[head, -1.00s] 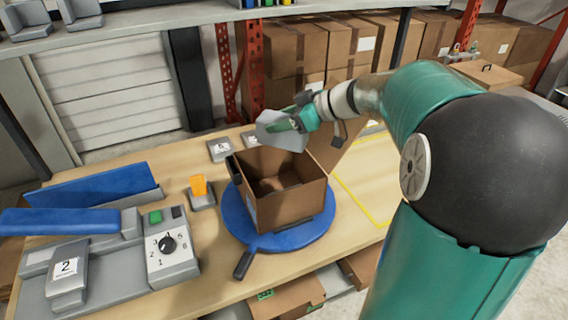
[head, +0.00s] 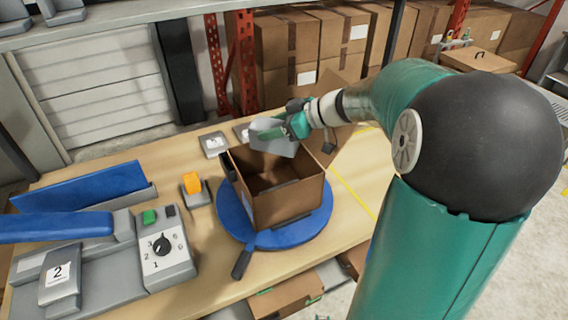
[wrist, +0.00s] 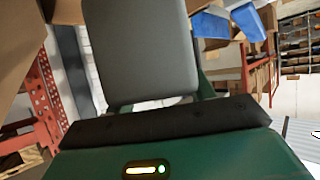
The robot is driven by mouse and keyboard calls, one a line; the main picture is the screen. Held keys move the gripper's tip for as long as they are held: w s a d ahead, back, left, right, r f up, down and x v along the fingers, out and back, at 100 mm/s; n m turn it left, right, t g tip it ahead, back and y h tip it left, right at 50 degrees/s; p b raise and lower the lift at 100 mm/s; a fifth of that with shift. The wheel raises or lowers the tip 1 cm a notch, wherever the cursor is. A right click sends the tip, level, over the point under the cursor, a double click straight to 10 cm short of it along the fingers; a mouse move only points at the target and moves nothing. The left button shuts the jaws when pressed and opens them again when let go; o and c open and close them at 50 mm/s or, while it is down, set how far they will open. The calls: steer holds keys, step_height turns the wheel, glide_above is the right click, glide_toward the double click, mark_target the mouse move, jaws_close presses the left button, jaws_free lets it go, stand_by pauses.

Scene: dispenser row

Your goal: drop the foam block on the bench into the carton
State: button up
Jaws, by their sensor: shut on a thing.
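The foam block (head: 273,138) is a grey slab held in my gripper (head: 290,124). In the head view it hangs over the back part of the open carton (head: 287,206), and its lower edge appears near the rim height. My gripper is shut on it. In the wrist view the grey block (wrist: 140,50) fills the upper middle beyond the dark gripper pad. The carton is brown with flaps open and stands on a blue round turntable (head: 262,238). The carton's inside looks empty where I can see it.
An orange-topped device (head: 193,184) and a control box with a dial (head: 163,247) stand left of the turntable on the wooden bench (head: 365,181). The turntable's dark handle (head: 242,262) points forward. Boxes fill the rack behind.

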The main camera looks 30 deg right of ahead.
steer(key=shift+w+f, duration=0.15)
steer(key=shift+f, duration=0.1)
steer(key=o, duration=1)
steer(key=v, duration=1.3)
steer(key=shift+s+d+r, duration=0.2)
steer(key=shift+s+d, duration=0.05)
steer(key=shift+s, duration=0.05)
steer(key=s+a+f+m+g+h, duration=0.1)
steer(key=s+a+f+g, duration=0.1)
steer(key=a, duration=0.4)
steer(key=s+a+f+m+g+h, duration=0.1)
steer(key=s+a+m+g+h, duration=0.1)
steer(key=a, duration=0.4)
steer(key=s+a+f+m+h, duration=0.1)
steer(key=s+a+m+h, duration=0.1)
steer(key=s, duration=0.2)
steer(key=s+a+f+m+h, duration=0.1)
steer(key=s+a+m, duration=0.1)
steer(key=s, duration=0.1)
steer(key=s+a+f+m+t+h, duration=0.1)
steer(key=s+a+m+h, duration=0.1)
steer(key=s+a, duration=0.1)
steer(key=shift+s+a+f+h, duration=0.15)
steer(key=shift+s+h, duration=0.15)
steer(key=shift+s, duration=0.5)
